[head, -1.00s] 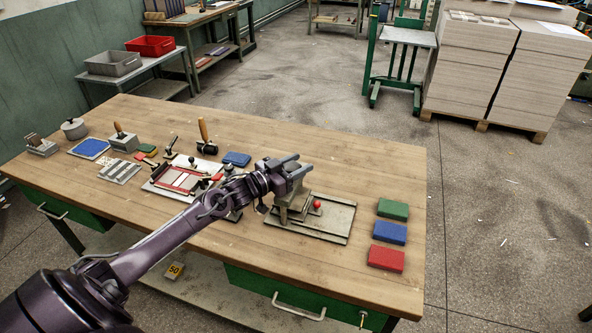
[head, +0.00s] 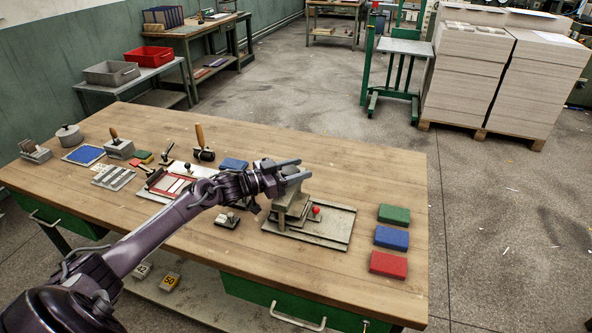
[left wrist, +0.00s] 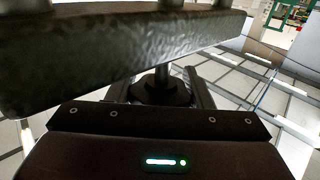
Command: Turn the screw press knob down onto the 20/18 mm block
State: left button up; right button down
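The grey screw press (head: 285,225) stands on its flat base plate (head: 338,227) near the table's front right, with a small red ball (head: 316,210) beside it. My left gripper (head: 291,172) is at the top of the press, its fingers pointing right and apart. In the left wrist view, a dark round knob (left wrist: 160,92) on a screw sits between the two fingers, below a heavy grey bar (left wrist: 120,55). I cannot tell whether the fingers touch the knob. I cannot make out the 20/18 mm block; the gripper and press hide part of that area. My right gripper is not in view.
Green (head: 394,215), blue (head: 391,238) and red (head: 388,264) blocks lie right of the press. A red-framed jig (head: 171,183) and several small tools lie to the left. The table (head: 330,160) is clear behind the press.

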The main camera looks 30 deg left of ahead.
aim_at(282, 174)
pick_arm(q)
jog(key=o, duration=0.4)
jog(key=shift+c, duration=0.2)
jog(key=shift+s+a+f, duration=0.1)
jog(key=shift+s+a, duration=0.25)
jog(key=shift+s, duration=0.15)
jog(key=shift+b+v, duration=0.4)
jog(key=shift+v, duration=2.9)
